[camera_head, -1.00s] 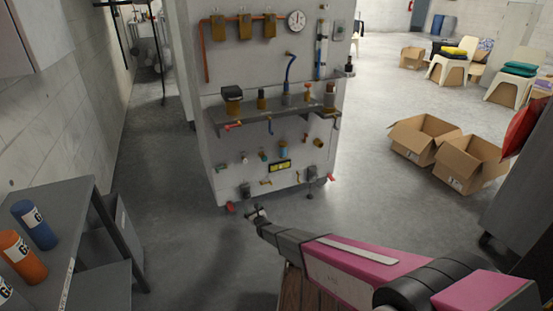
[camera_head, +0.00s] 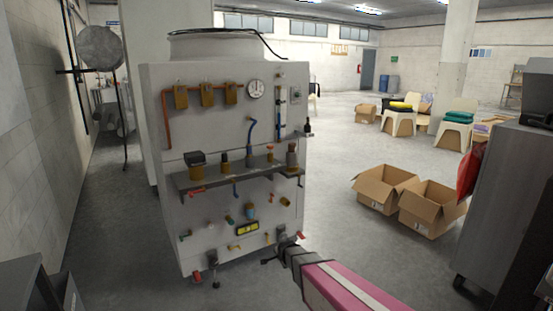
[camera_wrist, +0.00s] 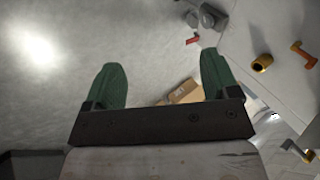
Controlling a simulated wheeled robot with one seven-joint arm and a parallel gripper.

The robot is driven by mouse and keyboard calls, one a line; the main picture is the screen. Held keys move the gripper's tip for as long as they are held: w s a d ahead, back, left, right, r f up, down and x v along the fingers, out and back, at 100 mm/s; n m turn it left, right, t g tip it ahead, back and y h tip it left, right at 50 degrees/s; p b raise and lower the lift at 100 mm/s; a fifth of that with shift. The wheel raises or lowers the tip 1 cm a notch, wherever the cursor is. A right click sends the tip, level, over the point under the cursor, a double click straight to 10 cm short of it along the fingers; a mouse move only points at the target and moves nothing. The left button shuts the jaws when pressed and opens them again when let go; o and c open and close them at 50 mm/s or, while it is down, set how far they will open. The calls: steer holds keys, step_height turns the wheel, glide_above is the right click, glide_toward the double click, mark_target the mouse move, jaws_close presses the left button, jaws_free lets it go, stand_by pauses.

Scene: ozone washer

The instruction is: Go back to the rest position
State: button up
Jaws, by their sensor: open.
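My gripper (camera_head: 280,251) is at the lower middle of the head view, in front of the lower right corner of the ozone washer's white panel (camera_head: 165,225). In the wrist view its two green fingers (camera_wrist: 160,88) stand wide apart with nothing between them. The pink arm link reaches in from the bottom right. The panel carries pipes, valves, a gauge (camera_head: 256,89) and a grey shelf (camera_head: 226,184) with several fittings on it. In the wrist view the panel (camera_wrist: 245,35) is at the upper right, with a brass fitting (camera_wrist: 262,63) and a red handle (camera_wrist: 192,39).
Two open cardboard boxes (camera_head: 382,190) stand on the floor to the right. A dark grey cabinet (camera_head: 520,200) with a red item fills the right edge. A grey bench (camera_head: 25,285) is at the lower left. The floor between the panel and boxes is clear.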

steer(key=s+d+r+n+g, duration=0.2)
steer(key=s+d+r, duration=0.3)
steer(key=s, duration=0.3)
steer(key=s+d+r+n+g+h, duration=0.1)
steer(key=s+d+r+n+g, duration=0.2)
steer(key=s+d+r+n, duration=0.2)
steer(key=s+d+r+n+g, duration=0.2)
steer(key=s+d+r+n, duration=0.2)
steer(key=s, duration=0.7)
steer(key=shift+d+r, duration=0.5)
steer(key=shift+d, duration=0.65)
